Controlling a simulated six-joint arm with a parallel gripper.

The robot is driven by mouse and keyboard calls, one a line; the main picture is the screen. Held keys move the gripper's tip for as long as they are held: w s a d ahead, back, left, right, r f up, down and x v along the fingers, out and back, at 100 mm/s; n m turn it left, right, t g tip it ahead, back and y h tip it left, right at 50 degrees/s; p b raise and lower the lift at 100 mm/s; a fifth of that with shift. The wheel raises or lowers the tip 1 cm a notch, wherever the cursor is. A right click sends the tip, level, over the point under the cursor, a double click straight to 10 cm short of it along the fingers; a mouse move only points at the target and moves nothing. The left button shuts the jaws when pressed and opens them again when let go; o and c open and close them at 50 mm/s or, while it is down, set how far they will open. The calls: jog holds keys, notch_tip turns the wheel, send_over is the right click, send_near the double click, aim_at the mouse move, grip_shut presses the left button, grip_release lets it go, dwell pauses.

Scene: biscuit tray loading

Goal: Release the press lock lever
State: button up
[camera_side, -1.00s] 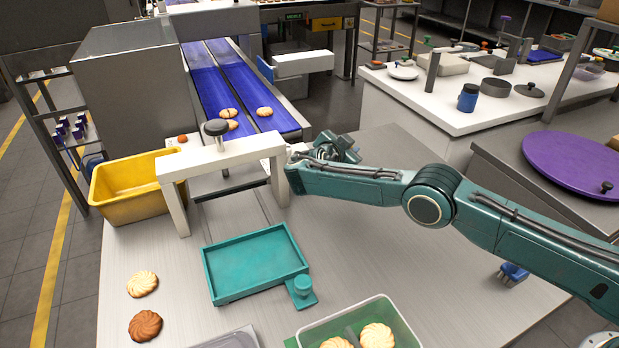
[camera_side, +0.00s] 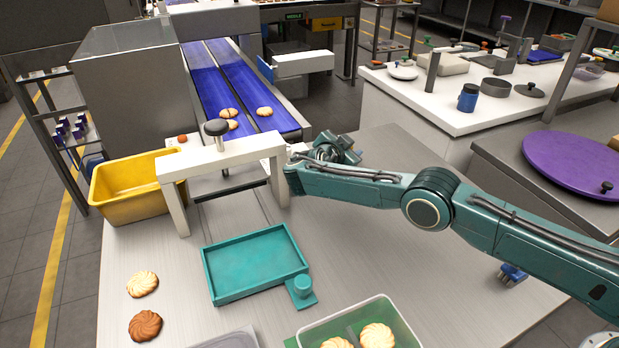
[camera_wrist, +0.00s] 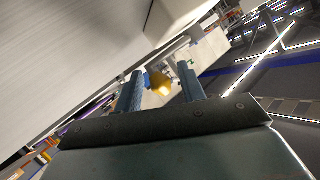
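The white press frame (camera_side: 222,156) stands on the steel table, with a dark round knob (camera_side: 216,128) on its crossbar. A pale part of the frame seems to fill the upper part of the wrist view (camera_wrist: 180,15). My gripper (camera_wrist: 159,71) shows two blue fingers spread apart, with no clear object held between them. A blurred yellow shape (camera_wrist: 158,83) shows beyond the fingers; I cannot tell what it is. In the side view my wrist is at the press's right leg and the fingertips are hidden. I cannot make out the lock lever clearly.
A teal tray (camera_side: 207,277) lies in front of the press. A yellow bin (camera_side: 128,205) stands at its left, and a blue conveyor (camera_side: 240,95) with biscuits runs behind. Two loose biscuits (camera_side: 143,284) lie front left; a green-rimmed container (camera_side: 404,324) holds more.

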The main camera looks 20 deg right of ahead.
jog(key=shift+a, duration=0.1)
jog(key=shift+s+a+r, duration=0.25)
jog(key=shift+s+a, duration=0.05)
jog(key=shift+a, duration=0.1)
jog(key=v, duration=0.3)
jog(key=shift+a, duration=0.1)
notch_tip(320, 180, up, 7)
jog(key=shift+s+a, duration=0.15)
jog(key=shift+s, duration=0.05)
jog(key=shift+r, duration=0.1)
